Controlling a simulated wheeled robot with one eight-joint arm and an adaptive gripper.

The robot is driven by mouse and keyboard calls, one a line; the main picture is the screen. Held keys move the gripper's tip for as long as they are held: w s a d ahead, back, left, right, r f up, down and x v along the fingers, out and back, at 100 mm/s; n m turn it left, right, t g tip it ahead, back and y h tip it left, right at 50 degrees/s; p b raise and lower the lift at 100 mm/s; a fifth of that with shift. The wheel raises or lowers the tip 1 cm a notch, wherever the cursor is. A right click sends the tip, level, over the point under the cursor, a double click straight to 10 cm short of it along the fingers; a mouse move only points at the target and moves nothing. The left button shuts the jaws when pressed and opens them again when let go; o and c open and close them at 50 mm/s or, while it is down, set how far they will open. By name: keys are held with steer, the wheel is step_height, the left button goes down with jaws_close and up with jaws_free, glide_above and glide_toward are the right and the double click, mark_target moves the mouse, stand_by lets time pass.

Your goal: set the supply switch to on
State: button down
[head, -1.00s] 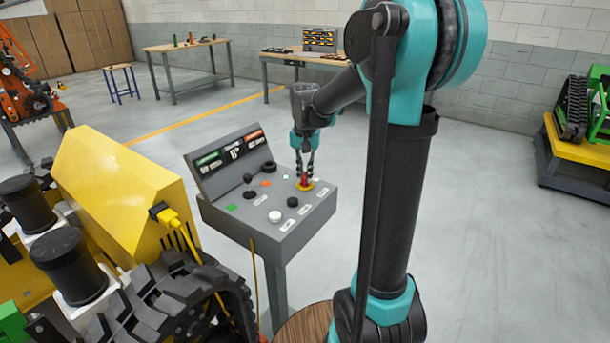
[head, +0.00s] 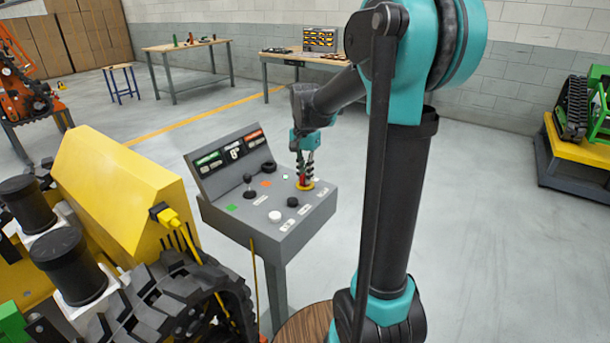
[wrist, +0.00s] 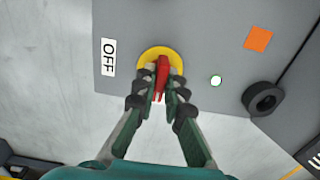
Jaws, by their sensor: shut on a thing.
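The supply switch is a red handle (wrist: 162,76) on a round yellow plate (wrist: 172,56), set on the grey control console (head: 262,222). In the wrist view the handle points roughly up and down the picture, slightly tilted. A white label reading OFF (wrist: 108,57) is beside the yellow plate. My gripper (wrist: 160,78) is shut on the red handle, one finger on each side. In the head view my gripper (head: 305,176) points down onto the switch at the console's right side.
The console also bears a black knob (wrist: 264,99), a small lit white-green lamp (wrist: 216,80) and an orange square (wrist: 259,38). A yellow tracked machine (head: 120,190) stands close on the left. Workbenches (head: 190,46) stand behind, with open floor between.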

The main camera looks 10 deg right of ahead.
steer(key=c, duration=1.6)
jaws_free()
step_height(320, 180, up, 12)
